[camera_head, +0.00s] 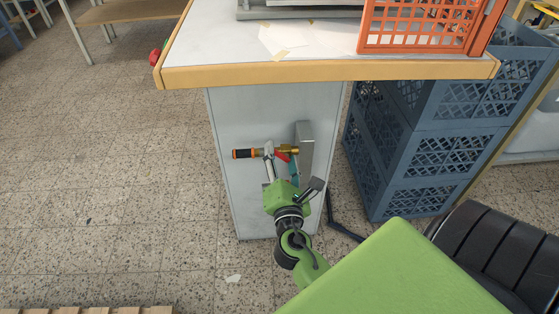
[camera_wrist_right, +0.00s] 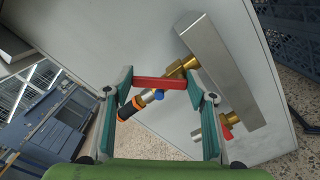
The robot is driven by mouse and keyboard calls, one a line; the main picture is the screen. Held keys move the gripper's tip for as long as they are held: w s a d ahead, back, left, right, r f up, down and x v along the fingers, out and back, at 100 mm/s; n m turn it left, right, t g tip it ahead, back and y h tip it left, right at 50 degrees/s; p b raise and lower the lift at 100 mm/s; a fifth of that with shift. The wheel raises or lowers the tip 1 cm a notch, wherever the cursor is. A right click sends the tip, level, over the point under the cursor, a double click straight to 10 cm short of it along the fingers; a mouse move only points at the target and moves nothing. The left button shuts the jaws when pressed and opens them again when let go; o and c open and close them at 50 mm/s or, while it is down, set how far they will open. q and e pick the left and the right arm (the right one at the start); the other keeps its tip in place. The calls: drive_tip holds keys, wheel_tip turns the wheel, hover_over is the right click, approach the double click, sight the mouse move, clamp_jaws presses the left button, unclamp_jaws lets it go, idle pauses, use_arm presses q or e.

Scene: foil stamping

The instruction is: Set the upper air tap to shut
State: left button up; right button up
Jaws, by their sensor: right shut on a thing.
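The upper air tap (camera_head: 290,150) is brass with a red lever, on a grey metal manifold bar (camera_head: 306,150) on the cabinet's side. A black hose fitting with orange rings (camera_head: 243,154) extends left from it. My right gripper (camera_head: 281,160) is at the tap, partly covering it. In the right wrist view, the gripper (camera_wrist_right: 160,90) is shut on the red lever (camera_wrist_right: 160,83), which spans between its two fingers. The lever sits at a slant to the brass body (camera_wrist_right: 182,67). A lower brass tap with a red lever (camera_wrist_right: 230,120) shows there too. My left gripper is not in view.
The pale cabinet (camera_head: 235,115) has a wood-edged top (camera_head: 330,73) overhanging the taps. An orange crate (camera_head: 415,27) stands on top. Blue crates (camera_head: 400,150) are stacked close on the right. The tiled floor (camera_head: 120,170) to the left is mostly free.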

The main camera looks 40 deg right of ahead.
drive_tip(key=m, duration=0.2)
drive_tip(key=m+b, duration=0.1)
drive_tip(key=d+m+b, duration=0.1)
drive_tip(key=m, duration=0.1)
drive_tip(key=shift+s+d+r+m, duration=0.1)
drive_tip(key=shift+s+r+m, duration=0.05)
drive_tip(key=shift+s+m, duration=0.2)
drive_tip(key=shift+s+d+m, duration=0.1)
drive_tip(key=shift+m, duration=0.15)
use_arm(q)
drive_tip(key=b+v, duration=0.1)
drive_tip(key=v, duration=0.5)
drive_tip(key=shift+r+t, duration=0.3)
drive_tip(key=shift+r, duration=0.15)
use_arm(e)
drive_tip(key=shift+s+d+m, duration=0.15)
drive_tip(key=shift+d+m, duration=0.1)
drive_tip(key=shift+m, duration=0.95)
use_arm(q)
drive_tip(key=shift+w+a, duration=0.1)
use_arm(e)
drive_tip(key=shift+m, duration=0.3)
drive_tip(key=o, duration=1.1)
